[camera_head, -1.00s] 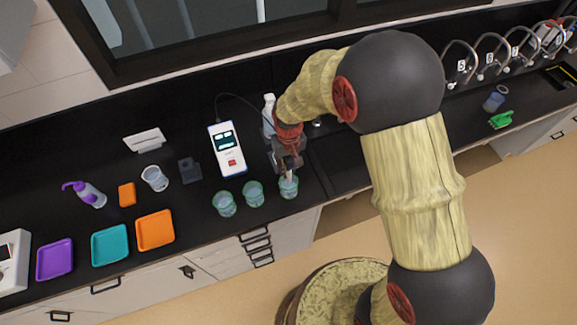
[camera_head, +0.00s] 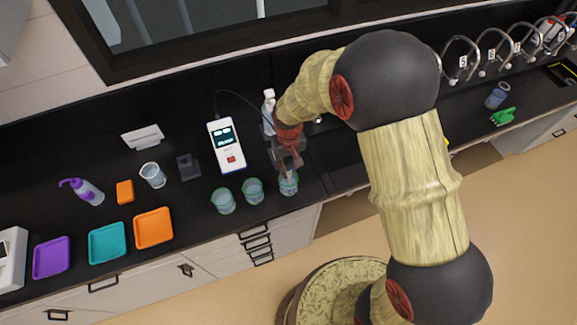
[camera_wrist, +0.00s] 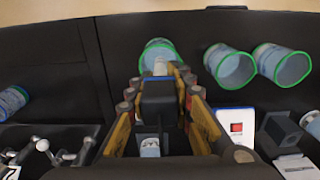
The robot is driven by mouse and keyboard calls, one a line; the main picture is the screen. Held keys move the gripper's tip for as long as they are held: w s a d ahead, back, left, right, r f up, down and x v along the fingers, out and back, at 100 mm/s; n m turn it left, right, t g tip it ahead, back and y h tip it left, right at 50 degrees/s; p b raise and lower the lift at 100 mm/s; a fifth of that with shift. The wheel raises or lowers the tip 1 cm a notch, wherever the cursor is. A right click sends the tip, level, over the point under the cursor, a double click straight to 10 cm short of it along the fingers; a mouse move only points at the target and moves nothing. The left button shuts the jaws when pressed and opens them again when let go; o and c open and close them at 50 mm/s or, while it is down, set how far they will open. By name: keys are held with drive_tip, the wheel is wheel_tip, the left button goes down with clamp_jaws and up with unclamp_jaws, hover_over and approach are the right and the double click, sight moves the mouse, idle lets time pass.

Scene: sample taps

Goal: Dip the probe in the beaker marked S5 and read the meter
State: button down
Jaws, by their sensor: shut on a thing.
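Three green-rimmed beakers stand near the counter's front edge: a left one (camera_head: 223,202), a middle one (camera_head: 252,191) and a right one (camera_head: 289,187). I cannot read any marking on them. My gripper (camera_head: 287,163) is above the right beaker, shut on the probe, a dark block (camera_wrist: 158,97) with a pale tip (camera_wrist: 161,67). The tip points at the right beaker, which is straight ahead in the wrist view (camera_wrist: 157,48). The tip overlaps its mouth; I cannot tell how deep it is. The white meter (camera_head: 226,146) has a lit screen, too small to read.
A dark holder (camera_head: 188,167) and a clear cup (camera_head: 153,175) stand left of the meter. Purple (camera_head: 52,258), teal (camera_head: 107,243) and orange (camera_head: 153,228) trays lie further left. A white bottle (camera_head: 269,112) stands behind my gripper. Numbered taps (camera_head: 462,62) are at the right.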

sight(288, 159)
drive_tip(key=shift+f+b, duration=1.4)
drive_tip(key=shift+f, duration=0.85)
drive_tip(key=shift+r, duration=0.1)
idle(0.8)
drive_tip(key=shift+r+p, duration=2.85)
drive_tip(key=shift+r, duration=1.75)
drive_tip(key=shift+r+p, duration=0.9)
drive_tip(key=shift+r, duration=0.7)
drive_tip(key=shift+f, duration=0.1)
